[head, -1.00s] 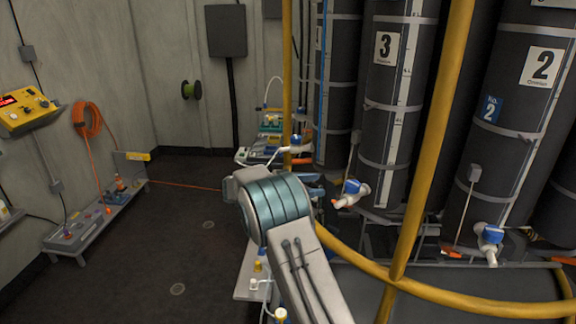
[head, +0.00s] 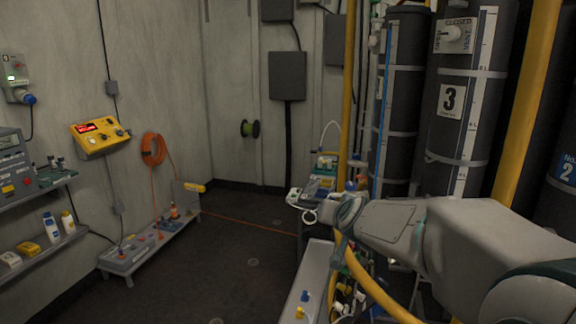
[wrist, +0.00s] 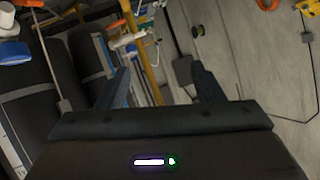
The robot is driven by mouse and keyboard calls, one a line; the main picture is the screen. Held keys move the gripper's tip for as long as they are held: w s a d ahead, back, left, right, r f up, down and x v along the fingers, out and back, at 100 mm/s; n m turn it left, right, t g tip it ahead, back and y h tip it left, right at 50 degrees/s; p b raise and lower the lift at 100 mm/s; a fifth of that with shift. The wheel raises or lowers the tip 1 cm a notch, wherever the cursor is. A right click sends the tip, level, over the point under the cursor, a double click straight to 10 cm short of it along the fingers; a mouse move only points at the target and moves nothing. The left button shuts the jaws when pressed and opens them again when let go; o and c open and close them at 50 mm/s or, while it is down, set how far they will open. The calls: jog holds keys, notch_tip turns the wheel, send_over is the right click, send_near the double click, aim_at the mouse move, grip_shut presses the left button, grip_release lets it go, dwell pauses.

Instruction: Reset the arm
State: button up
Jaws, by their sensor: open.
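My arm reaches in from the lower right in the head view, bent in front of the dark tanks. Its gripper end is turned away and hidden behind the arm's links there. In the wrist view, my gripper (wrist: 165,88) shows two dark fingers set wide apart with nothing between them. It is open and empty. Beyond the fingers, the wrist view shows a tilted scene of tanks, a yellow rail and the grey wall.
Dark tanks (head: 455,130) and a yellow rail (head: 526,100) stand on the right, close to my arm. A low bench (head: 150,245) and wall shelves (head: 50,250) are on the left. The dark floor (head: 235,270) between is clear.

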jog(key=s+d+f+n+g, duration=0.1)
jog(key=s+f+g, duration=0.2)
jog(key=s, duration=0.7)
jog(key=s+d+f+g, duration=0.1)
jog(key=s+f+g, duration=0.2)
jog(key=s, duration=0.7)
jog(key=s+d+f+n+g, duration=0.1)
jog(key=s+f+g, duration=0.3)
jog(key=s, duration=0.6)
notch_tip(320, 180, down, 2)
jog(key=shift+d+f+n+h, duration=0.15)
jog(key=shift+d+n+h, duration=0.05)
jog(key=shift+n+h, duration=0.1)
